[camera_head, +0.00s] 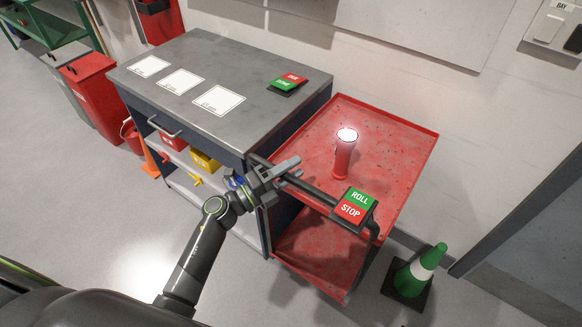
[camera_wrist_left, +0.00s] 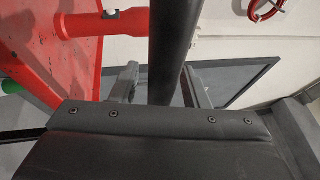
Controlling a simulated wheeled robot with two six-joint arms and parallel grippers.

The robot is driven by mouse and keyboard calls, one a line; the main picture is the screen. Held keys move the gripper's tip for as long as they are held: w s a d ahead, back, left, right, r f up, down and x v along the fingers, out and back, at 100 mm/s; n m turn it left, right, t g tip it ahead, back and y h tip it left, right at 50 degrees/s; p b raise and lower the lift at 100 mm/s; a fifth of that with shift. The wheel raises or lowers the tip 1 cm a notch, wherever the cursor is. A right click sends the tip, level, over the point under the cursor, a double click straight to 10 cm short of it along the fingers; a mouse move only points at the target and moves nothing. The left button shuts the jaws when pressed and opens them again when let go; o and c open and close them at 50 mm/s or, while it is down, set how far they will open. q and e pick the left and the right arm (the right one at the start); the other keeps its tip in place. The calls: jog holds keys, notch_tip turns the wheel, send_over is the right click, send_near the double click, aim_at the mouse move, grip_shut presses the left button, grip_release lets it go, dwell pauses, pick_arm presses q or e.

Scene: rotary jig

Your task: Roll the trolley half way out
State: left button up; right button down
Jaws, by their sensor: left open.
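The red trolley (camera_head: 397,160) stands against the right end of the grey-topped workbench (camera_head: 170,81). Its dark push handle (camera_head: 318,193) runs along the near side and carries a sign plate (camera_head: 355,205) with a green ROLL half and a red STOP half. My left gripper (camera_head: 286,171) is open at the left part of the handle. In the left wrist view the dark handle bar (camera_wrist_left: 176,50) passes between the two open fingers (camera_wrist_left: 157,85). My right gripper is not in view.
A green and white cone (camera_head: 421,270) stands on the floor right of the trolley. A small red and green plate (camera_head: 288,82) lies on the bench. Red bins (camera_head: 90,98) and an orange cone (camera_head: 149,160) are at the left.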

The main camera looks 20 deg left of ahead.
pick_arm(q)
grip_shut()
dwell(0.3)
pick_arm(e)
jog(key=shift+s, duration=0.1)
